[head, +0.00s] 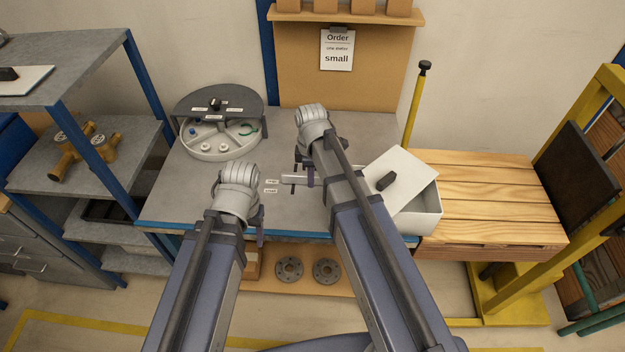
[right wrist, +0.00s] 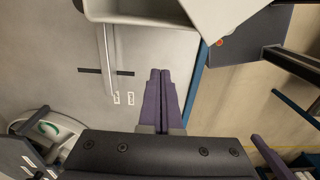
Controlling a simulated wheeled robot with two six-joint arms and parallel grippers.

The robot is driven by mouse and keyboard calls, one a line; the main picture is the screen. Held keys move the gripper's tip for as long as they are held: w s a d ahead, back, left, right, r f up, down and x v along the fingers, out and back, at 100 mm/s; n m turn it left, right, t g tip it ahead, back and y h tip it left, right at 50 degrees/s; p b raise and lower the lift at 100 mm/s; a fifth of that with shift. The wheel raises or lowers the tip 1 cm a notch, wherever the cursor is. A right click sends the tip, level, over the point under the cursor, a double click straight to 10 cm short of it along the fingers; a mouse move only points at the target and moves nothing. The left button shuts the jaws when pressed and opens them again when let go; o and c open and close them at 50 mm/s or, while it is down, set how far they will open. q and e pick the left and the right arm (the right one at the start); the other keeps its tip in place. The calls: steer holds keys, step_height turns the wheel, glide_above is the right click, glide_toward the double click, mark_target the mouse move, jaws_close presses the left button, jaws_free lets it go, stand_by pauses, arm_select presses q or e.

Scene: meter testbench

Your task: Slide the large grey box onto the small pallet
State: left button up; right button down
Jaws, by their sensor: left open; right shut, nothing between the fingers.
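The light grey box (head: 428,212) stands at the right end of the bench, against the near left of the slatted wooden pallet (head: 490,195). I cannot tell whether it overlaps the pallet. Its lid (head: 398,172), with a dark handle, lies tilted across the top. The right wrist view shows the box wall (right wrist: 135,17) and the lid (right wrist: 225,14) at the top. My right gripper (head: 305,177) is left of the box, over the bench, apart from it. Its fingers (right wrist: 161,75) are shut and empty. My left gripper (head: 260,232) is open at the bench's front, further left; its fingertips are partly hidden.
A round tray (head: 215,140) sits at the back left. A yellow post (head: 415,105) stands behind the pallet, and a yellow frame (head: 590,190) right of it.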

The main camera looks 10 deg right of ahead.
mark_target(430, 200)
step_height(430, 200, down, 8)
steer(key=b, duration=0.7)
steer(key=shift+r, duration=0.1)
steer(key=d, duration=0.1)
steer(key=s+d, duration=0.1)
steer(key=d, duration=0.1)
steer(key=shift+d+r, duration=0.15)
steer(key=shift+d, duration=0.3)
steer(key=s+d, duration=0.3)
steer(key=d, duration=0.7)
steer(key=s+d, duration=0.3)
steer(key=d, duration=0.7)
steer(key=s+d, duration=0.3)
steer(key=d, duration=0.8)
steer(key=shift+d, duration=0.1)
